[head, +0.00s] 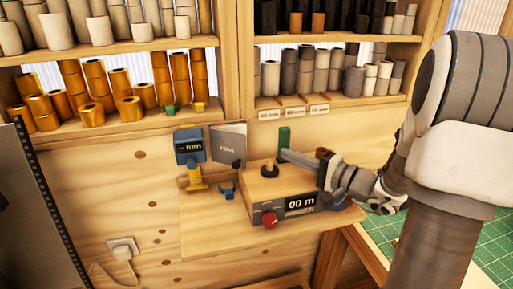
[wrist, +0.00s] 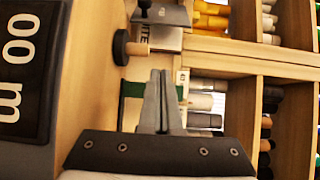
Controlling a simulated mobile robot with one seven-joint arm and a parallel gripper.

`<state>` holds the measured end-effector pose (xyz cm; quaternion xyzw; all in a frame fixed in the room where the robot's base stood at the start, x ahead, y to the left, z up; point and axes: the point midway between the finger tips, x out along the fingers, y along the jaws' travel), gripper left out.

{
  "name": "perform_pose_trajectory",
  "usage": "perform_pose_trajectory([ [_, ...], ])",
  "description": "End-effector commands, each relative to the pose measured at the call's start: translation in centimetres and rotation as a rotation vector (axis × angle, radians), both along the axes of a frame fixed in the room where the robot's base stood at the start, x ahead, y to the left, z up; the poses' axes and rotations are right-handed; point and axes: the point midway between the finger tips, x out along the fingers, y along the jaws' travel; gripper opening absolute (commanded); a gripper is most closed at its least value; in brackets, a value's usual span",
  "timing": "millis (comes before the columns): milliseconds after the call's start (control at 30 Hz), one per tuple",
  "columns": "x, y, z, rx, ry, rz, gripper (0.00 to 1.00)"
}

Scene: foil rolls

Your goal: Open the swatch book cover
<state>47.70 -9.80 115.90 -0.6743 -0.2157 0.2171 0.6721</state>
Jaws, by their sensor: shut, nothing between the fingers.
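The swatch book (head: 228,143) is a grey upright booklet with dark lettering on its front. It stands on the small wooden shelf, left of the wooden meter box. Its cover looks closed in the head view, though its edge is too small to be sure. A grey face with dark letters, likely the book (wrist: 168,38), shows in the wrist view beyond the fingertips. My gripper (head: 284,154) reaches in from the right above the meter box, apart from the book. In the wrist view my gripper (wrist: 159,75) has its two fingers together, with nothing between them.
The meter box (head: 252,192) has a dark display, a red knob (head: 270,220) and a black-and-wood peg (head: 268,169) on top. A green upright piece (head: 284,136) stands behind my fingertips. A blue gauge (head: 189,147) is left of the book. Foil rolls (head: 92,114) fill shelves above.

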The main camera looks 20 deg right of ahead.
Motion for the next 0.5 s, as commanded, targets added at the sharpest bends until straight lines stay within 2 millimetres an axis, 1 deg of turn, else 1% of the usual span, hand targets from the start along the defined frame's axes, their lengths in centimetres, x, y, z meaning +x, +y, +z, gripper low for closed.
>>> perform_pose_trajectory([
  [167, 1.2, 0.7, 0.1, 0.007, -0.001, -0.004, 0.0],
  [267, 2.6, 1.8, 0.1, 0.007, -0.001, -0.001, 0.0],
  [500, 6.9, 4.9, 0.1, 0.006, -0.001, 0.0, 0.0],
])
